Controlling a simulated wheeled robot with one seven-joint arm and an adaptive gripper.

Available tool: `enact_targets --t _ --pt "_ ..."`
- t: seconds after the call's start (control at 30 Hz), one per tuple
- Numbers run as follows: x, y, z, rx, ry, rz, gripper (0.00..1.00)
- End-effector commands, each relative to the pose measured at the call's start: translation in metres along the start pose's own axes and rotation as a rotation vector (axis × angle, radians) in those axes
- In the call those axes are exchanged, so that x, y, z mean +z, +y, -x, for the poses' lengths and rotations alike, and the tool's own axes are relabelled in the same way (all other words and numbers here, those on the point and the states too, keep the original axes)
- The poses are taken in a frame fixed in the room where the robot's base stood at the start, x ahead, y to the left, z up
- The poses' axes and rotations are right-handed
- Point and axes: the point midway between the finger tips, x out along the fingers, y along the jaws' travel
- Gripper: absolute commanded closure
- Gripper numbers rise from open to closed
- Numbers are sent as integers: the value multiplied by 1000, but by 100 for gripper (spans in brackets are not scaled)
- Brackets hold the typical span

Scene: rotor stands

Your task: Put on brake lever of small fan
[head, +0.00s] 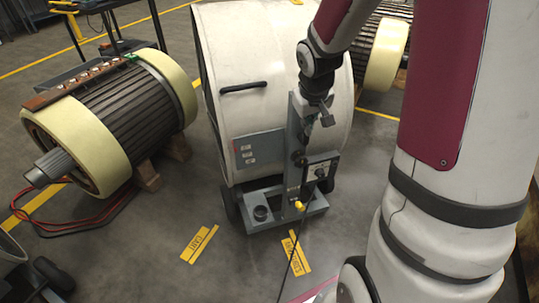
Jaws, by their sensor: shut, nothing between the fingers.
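My gripper (327,119) is shut and empty. In the picture it overlaps the upper post, above the control box. I cannot tell whether it touches the post.
A large rotor (115,115) with cream end rings rests on wooden blocks at the left, red and black cables (85,218) beside it. Another rotor (385,52) is behind the fan. A black cable (289,262) hangs from the control box. Floor between the yellow labels (199,244) is clear.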

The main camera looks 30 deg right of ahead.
Motion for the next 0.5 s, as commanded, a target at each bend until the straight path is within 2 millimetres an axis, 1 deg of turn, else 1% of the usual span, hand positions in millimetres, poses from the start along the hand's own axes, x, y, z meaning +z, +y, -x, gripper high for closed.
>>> enact_targets --t 0.03,0.07,0.1,0.17,0.2,0.27,0.3,0.37,0.4,0.47,0.5 --pt "2 1 -33 -6 -11 -4 100" --pt "1 3 -48 -8 -12 -4 100" --pt "1 4 -68 -13 -13 -5 100" --pt "3 6 -98 -21 -15 -8 100" --pt "4 7 -118 -27 -15 -8 100" --pt "8 9 -148 -38 -17 -11 100" --pt "10 9 -168 -46 -17 -13 100" --pt "16 10 -198 -58 -18 -18 100" --pt "20 9 -218 -68 -18 -20 100" --pt "27 9 -247 -83 -17 -27 100" --pt "32 8 -265 -93 -17 -30 100"
